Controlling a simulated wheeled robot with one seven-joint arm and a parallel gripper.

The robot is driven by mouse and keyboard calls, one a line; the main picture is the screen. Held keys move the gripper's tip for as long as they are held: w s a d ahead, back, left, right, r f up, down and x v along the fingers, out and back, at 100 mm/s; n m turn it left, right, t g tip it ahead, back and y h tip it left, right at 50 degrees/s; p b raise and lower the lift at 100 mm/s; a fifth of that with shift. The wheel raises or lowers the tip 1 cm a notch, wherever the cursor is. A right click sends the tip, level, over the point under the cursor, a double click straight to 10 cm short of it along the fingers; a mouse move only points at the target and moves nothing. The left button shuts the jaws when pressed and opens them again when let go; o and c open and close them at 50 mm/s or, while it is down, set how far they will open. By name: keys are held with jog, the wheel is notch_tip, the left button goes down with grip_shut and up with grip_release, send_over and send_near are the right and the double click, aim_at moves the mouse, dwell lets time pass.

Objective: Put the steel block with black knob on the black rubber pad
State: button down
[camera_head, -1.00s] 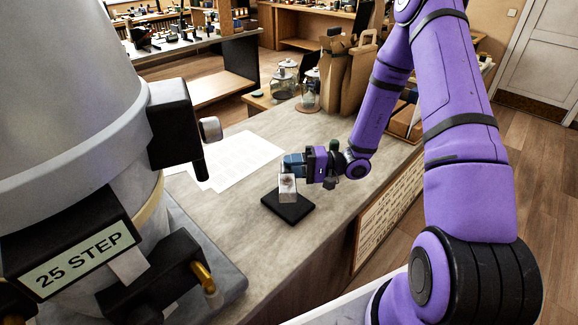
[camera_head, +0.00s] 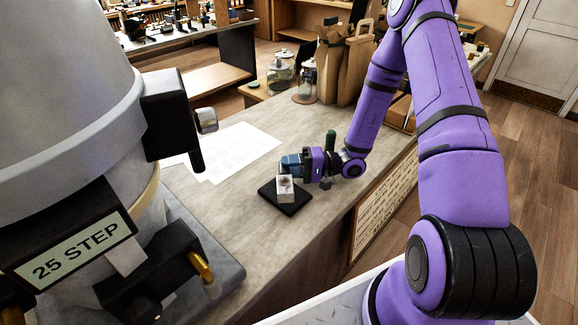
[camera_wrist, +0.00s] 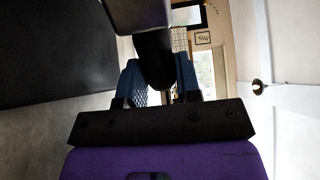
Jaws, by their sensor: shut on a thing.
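The steel block (camera_head: 285,190) shows as a small pale block over the black rubber pad (camera_head: 296,207) on the counter. My gripper (camera_head: 290,166) is at the block's upper side and shut on its black knob. The pad (camera_wrist: 50,60) fills the left of that view. The block is above or on the pad; whether it touches cannot be told.
A large grey machine labelled "25 STEP" (camera_head: 80,250) stands at the left. White paper sheets (camera_head: 235,150) lie behind the pad. Glass jars (camera_head: 280,78) and paper bags (camera_head: 345,60) stand at the back.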

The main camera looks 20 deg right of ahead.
jog(key=shift+f, duration=0.5)
dwell(0.4)
jog(key=c, duration=0.7)
grip_release()
jog(key=shift+c, duration=0.2)
jog(key=shift+c, duration=0.3)
jog(key=shift+c, duration=0.7)
jog(key=shift+c, duration=0.8)
jog(key=o, duration=0.6)
